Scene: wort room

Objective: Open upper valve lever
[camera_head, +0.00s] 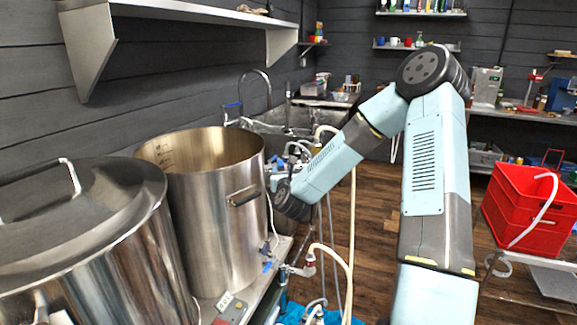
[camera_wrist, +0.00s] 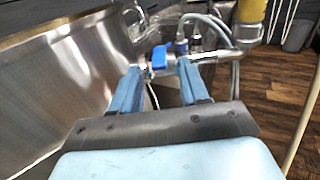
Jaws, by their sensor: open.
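A blue valve lever (camera_wrist: 159,57) sits on a metal pipe fitting in the wrist view, just beyond my gripper and between the lines of its two fingers. My gripper (camera_wrist: 158,70) is open, its two light-blue fingers apart with nothing visible held between them. I cannot tell whether the fingertips touch the lever. In the head view the end of my arm points down beside the open steel pot (camera_head: 212,190), and my fingers are hidden there. Small blue parts (camera_head: 267,266) show low at the pot's right side; I cannot tell whether one is the same lever.
The pot's wall (camera_wrist: 60,90) stands close on the left of my gripper. Hoses and a yellow-topped fitting (camera_wrist: 251,12) crowd the right. A lidded steel pot (camera_head: 90,240) stands nearer. A red crate (camera_head: 515,210) is far right. Open wooden floor (camera_head: 375,220) lies between.

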